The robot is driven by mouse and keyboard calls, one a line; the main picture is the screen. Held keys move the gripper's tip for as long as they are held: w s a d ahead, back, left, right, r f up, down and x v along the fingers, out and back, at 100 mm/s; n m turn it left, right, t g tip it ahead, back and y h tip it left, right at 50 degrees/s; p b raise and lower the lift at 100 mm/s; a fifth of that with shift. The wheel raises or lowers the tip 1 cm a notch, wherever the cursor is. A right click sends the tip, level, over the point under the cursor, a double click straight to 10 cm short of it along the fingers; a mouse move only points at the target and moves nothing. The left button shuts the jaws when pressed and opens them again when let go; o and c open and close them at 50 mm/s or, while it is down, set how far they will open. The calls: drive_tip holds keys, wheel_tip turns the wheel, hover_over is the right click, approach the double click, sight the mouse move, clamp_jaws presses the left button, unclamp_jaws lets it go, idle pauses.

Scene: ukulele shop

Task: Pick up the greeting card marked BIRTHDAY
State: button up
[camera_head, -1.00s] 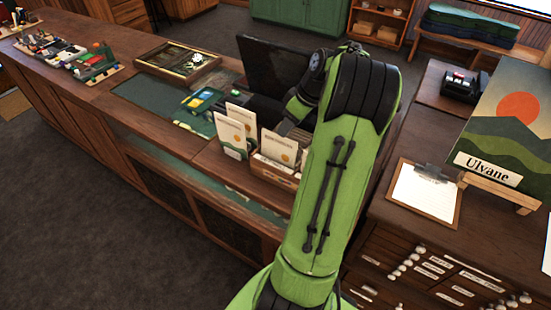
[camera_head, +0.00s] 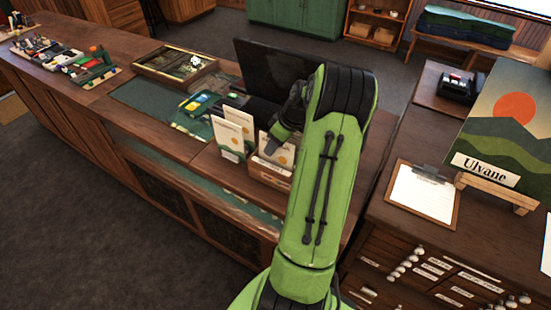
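White greeting cards with small printed pictures stand upright in a wooden card holder (camera_head: 265,173) on the counter, in the head view. A front-left card (camera_head: 229,138) and a card behind it (camera_head: 240,120) are at the left; another card (camera_head: 284,153) is at the right. Their lettering is too small to read, so I cannot tell which is marked BIRTHDAY. My gripper (camera_head: 274,144) points down at the right-hand card, overlapping it in the picture. Whether they touch is unclear. The fingers are small and dark, and their opening does not show.
A dark monitor (camera_head: 262,68) stands behind the cards. A green mat (camera_head: 150,108) and a framed display box (camera_head: 172,66) lie left along the counter. A clipboard (camera_head: 424,194) and the Ulvane picture (camera_head: 505,130) are on the right-hand cabinet.

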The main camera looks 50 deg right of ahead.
drive_tip(key=shift+f, duration=0.2)
clamp_jaws()
idle(0.4)
